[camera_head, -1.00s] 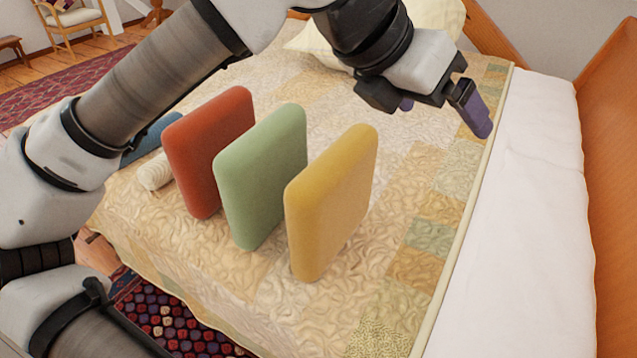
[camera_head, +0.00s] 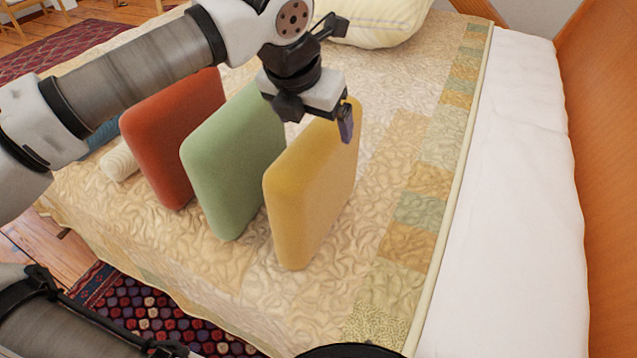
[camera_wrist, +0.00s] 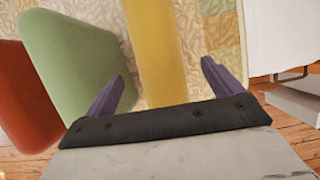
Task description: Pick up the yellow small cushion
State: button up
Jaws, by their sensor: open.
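The yellow small cushion (camera_head: 313,190) stands upright on the bed, the rightmost of three cushions in the head view. My gripper (camera_head: 318,122) is at the top far end of the yellow cushion and hides part of it. In the wrist view, the yellow cushion (camera_wrist: 157,50) runs between the two purple fingers of my open gripper (camera_wrist: 165,90). The left finger is between the green and yellow cushions in that view. I cannot tell whether either finger touches the cushion.
A green cushion (camera_head: 233,165) stands close left of the yellow one, and a red cushion (camera_head: 172,135) beyond it. A rolled white item (camera_head: 120,162) lies farther left. A pillow (camera_head: 380,20) is at the back. The quilt (camera_head: 400,190) right of the cushions is clear.

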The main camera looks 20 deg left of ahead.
aim_at(317, 130)
jog(key=x, duration=0.5)
jog(key=shift+w+f, duration=0.1)
jog(key=shift+f+b, duration=0.25)
jog(key=shift+b, duration=0.15)
dwell(0.6)
jog(key=c, duration=1.6)
jog(key=shift+c, duration=0.7)
jog(key=shift+r+p, duration=0.25)
jog(key=shift+p, duration=0.1)
